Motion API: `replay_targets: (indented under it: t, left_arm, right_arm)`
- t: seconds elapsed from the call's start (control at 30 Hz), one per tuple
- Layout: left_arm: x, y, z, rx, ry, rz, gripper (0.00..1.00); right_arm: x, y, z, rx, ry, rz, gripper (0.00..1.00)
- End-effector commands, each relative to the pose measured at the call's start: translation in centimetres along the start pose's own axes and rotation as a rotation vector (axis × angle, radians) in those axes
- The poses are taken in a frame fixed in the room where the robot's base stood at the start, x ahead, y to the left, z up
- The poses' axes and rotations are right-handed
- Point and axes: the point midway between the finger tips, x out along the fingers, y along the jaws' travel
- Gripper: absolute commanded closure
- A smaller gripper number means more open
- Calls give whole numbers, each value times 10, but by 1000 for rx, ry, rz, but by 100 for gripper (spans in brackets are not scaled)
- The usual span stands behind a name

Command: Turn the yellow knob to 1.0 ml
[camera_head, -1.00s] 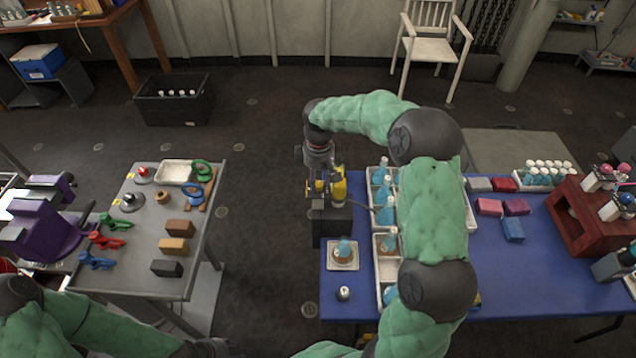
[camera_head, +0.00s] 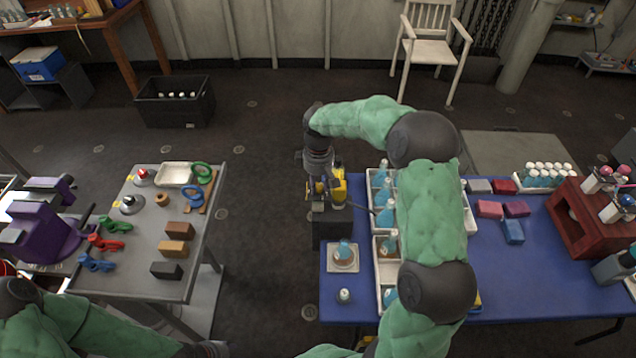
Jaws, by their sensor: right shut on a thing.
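My right gripper (camera_head: 327,198) hangs from the far end of my green-sleeved right arm, at the left back edge of the blue table. It points down over a dark block-shaped device (camera_head: 329,229). A yellow part (camera_head: 339,186), which looks like the yellow knob, shows at the fingers, and the gripper is shut on it. The wrist and fingers hide much of it, and no scale or reading is legible. My left arm lies along the bottom left, with its gripper out of view.
A small tray with a flask (camera_head: 343,264) and a small bottle (camera_head: 344,296) stand just in front of the device. White trays of blue bottles (camera_head: 384,246) are close to the right, partly under my arm. A grey table (camera_head: 143,240) with tools and blocks is left, across an open floor gap.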

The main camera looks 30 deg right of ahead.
Motion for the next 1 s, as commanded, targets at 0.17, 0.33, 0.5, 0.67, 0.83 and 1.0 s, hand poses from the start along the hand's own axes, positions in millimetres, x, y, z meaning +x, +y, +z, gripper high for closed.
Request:
replay_targets:
  t: [0.17, 0.33, 0.5, 0.67, 0.83, 1.0]
  left_arm:
    - [-5, 2, 0, 0, 0, 0, 60]
    - [-9, 3, 0, 0, 0, 0, 60]
    - [-12, 4, 0, 0, 0, 0, 60]
    - [-14, 5, 0, 0, 0, 0, 60]
    - [-15, 5, 1, 0, 0, 0, 60]
    - [-16, 6, 1, 0, 0, 0, 60]
  right_arm:
    - [-1, 0, 0, 97, 2, 0, 100]
    - [-1, 0, 0, 231, 4, 0, 100]
    - [-1, 0, 0, 367, 8, 0, 100]
    - [-1, 0, 0, 480, 11, 0, 100]
    - [0, 0, 1, 570, 13, 0, 100]
    - [0, 0, 1, 626, 14, 0, 100]
